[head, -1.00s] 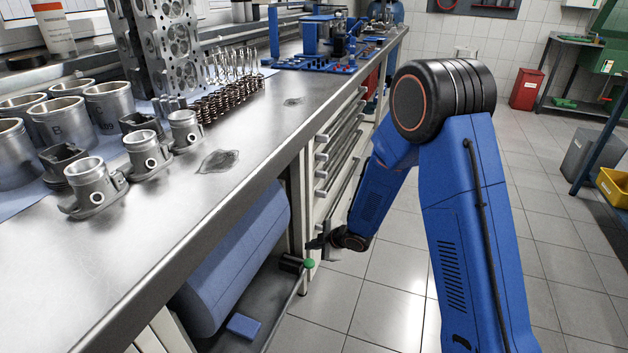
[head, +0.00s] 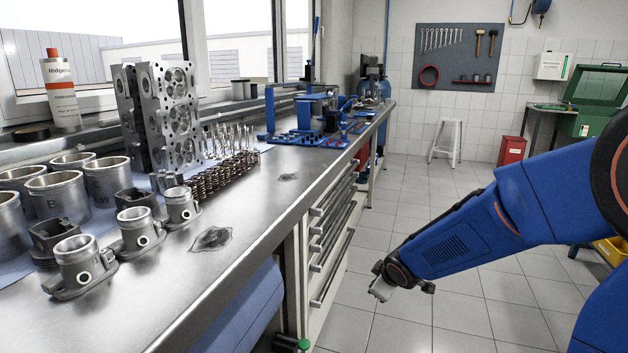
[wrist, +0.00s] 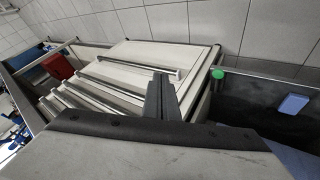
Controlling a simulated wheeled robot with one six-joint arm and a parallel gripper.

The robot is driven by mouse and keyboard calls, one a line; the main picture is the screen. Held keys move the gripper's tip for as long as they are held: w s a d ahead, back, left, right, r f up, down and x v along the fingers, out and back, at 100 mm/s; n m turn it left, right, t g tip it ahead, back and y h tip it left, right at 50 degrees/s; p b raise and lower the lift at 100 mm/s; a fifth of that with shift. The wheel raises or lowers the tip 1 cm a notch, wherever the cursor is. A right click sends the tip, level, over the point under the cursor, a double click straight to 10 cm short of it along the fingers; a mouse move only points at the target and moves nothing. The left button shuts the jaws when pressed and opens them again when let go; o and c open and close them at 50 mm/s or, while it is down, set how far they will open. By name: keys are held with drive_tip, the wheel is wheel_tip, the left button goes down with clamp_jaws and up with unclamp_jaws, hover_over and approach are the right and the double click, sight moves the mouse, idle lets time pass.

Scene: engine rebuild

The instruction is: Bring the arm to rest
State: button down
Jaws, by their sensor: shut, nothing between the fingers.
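My blue arm (head: 462,241) reaches in from the right of the head view, over the tiled floor and right of the workbench. My gripper (head: 380,290) hangs at its end, beside the bench's drawer front and apart from it. In the wrist view my gripper (wrist: 160,97) shows as dark fingers closed together, with nothing between them. Its body fills the bottom of that view.
The steel workbench (head: 232,262) along the left carries cylinder liners, pistons, springs and a cylinder head (head: 165,115). Drawers (head: 330,235) with bar handles face the floor. A white stool (head: 446,142) and a red bin (head: 511,151) stand farther back. The floor around my gripper is clear.

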drive_tip(key=s+d+r+m+h, duration=0.1)
drive_tip(key=s+d+r+m, duration=0.3)
drive_tip(key=s+d+r, duration=0.3)
drive_tip(key=s+d+r+m+g, duration=0.1)
drive_tip(key=s+d+r+m, duration=0.1)
drive_tip(key=s, duration=1.1)
drive_tip(key=s+d+r+m+g, duration=0.2)
drive_tip(key=s+m, duration=0.3)
drive_tip(key=s, duration=0.9)
drive_tip(key=shift+s+r, duration=0.2)
drive_tip(key=shift+s, duration=0.1)
